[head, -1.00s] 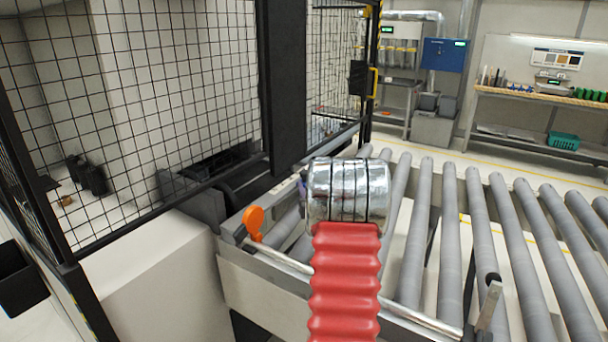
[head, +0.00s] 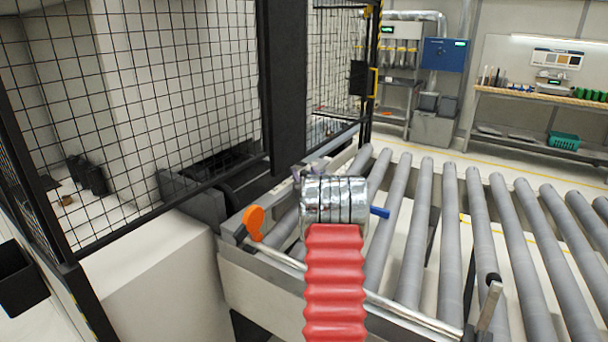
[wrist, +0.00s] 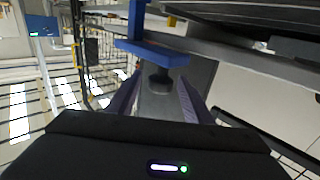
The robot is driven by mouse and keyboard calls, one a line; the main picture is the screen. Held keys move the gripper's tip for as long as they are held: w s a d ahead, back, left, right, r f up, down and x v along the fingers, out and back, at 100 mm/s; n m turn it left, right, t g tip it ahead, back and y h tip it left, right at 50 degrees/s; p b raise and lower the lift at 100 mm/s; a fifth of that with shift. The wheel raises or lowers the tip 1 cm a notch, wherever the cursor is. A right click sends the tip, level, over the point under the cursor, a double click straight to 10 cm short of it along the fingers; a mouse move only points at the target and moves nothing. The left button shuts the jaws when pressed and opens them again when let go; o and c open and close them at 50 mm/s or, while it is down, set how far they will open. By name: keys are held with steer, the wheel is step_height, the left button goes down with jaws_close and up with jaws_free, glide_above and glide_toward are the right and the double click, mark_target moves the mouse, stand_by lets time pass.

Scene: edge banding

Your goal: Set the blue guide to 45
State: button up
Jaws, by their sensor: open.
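The blue guide (wrist: 150,52) shows in the wrist view as an upright blue bar with a crosspiece. In the head view only a short blue end (head: 380,212) of it sticks out right of my silver wrist; the rest is hidden behind my arm. My gripper (wrist: 159,80) is open, its two purple-grey fingers apart on the near side of the crosspiece. A dark round knob (wrist: 160,82) shows between the fingers, below the crosspiece; I cannot tell whether they touch it. No scale or number is readable on the guide.
Grey conveyor rollers (head: 420,230) fill the right. An orange lever (head: 254,220) stands left of my arm at the conveyor's end. Black mesh fencing (head: 130,100) with a dark post (head: 283,90) rises at the left and behind. A workbench (head: 540,98) stands farther back.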

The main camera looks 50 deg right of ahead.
stand_by(0.3)
jaws_close()
stand_by(0.4)
